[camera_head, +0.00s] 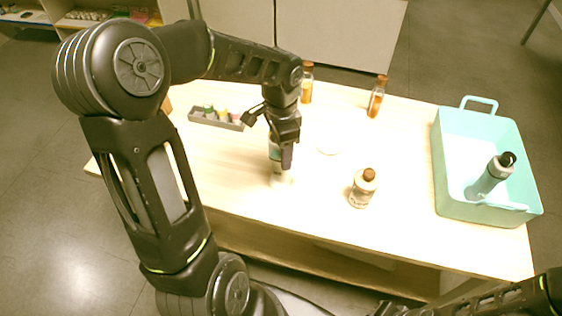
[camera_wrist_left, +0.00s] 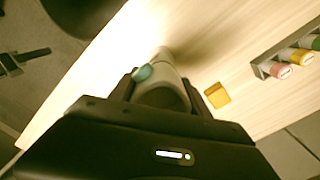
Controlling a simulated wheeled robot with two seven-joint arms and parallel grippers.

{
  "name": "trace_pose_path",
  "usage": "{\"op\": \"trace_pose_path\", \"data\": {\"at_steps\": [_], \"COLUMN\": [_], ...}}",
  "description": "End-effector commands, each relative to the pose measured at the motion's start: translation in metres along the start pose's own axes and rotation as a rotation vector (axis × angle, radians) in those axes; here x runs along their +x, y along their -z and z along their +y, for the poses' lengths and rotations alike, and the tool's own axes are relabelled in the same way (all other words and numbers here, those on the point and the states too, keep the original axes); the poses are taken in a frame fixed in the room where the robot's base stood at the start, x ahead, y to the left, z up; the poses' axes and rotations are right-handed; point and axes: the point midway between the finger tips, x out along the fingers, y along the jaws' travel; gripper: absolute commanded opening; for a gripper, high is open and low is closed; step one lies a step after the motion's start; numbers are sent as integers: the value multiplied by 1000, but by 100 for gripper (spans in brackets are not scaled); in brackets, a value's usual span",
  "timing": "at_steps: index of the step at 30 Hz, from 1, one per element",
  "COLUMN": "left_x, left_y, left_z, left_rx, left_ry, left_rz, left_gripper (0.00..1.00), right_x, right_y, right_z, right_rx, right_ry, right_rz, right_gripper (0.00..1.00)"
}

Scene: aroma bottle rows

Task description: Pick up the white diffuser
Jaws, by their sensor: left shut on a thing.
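The white diffuser (camera_head: 281,179) is between the fingers of my left gripper (camera_head: 282,158), over the front left part of the table. Its pale lower end shows below the fingers, and the rest is mostly hidden. In the left wrist view the pale, rounded diffuser (camera_wrist_left: 162,92) sits between the jaws, with a teal spot on its side. My left gripper is shut on it. I cannot tell whether its base touches the table. My right arm shows at the bottom right edge, with its gripper end cut off or too dark to read.
A brown-capped bottle (camera_head: 362,188) stands right of the gripper. Two amber bottles (camera_head: 307,83) (camera_head: 377,96) stand at the back. A grey tray (camera_head: 203,119) of small coloured jars is behind left. A teal bin (camera_head: 452,207) holding a grey-blue bottle (camera_head: 491,177) is on the right.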

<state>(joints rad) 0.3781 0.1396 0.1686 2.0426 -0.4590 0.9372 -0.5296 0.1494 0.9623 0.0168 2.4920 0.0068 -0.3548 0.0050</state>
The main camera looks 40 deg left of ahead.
Motion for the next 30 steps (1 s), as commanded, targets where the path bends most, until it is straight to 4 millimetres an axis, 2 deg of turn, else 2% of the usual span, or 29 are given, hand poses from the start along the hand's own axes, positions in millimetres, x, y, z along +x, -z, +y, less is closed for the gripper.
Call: {"op": "trace_pose_path", "data": {"at_steps": [2, 17, 30], "left_x": [0, 0, -1], "left_y": [0, 0, 0], "left_z": [0, 0, 0], "left_rx": [0, 0, 0], "left_ry": [0, 0, 1], "left_rz": [0, 0, 1], "left_gripper": [41, 0, 0], "right_x": [0, 0, 0], "right_y": [0, 0, 0], "right_z": [0, 0, 0], "right_rx": [0, 0, 0], "right_ry": [0, 0, 0], "right_rz": [0, 0, 0], "right_gripper": [0, 0, 0]}}
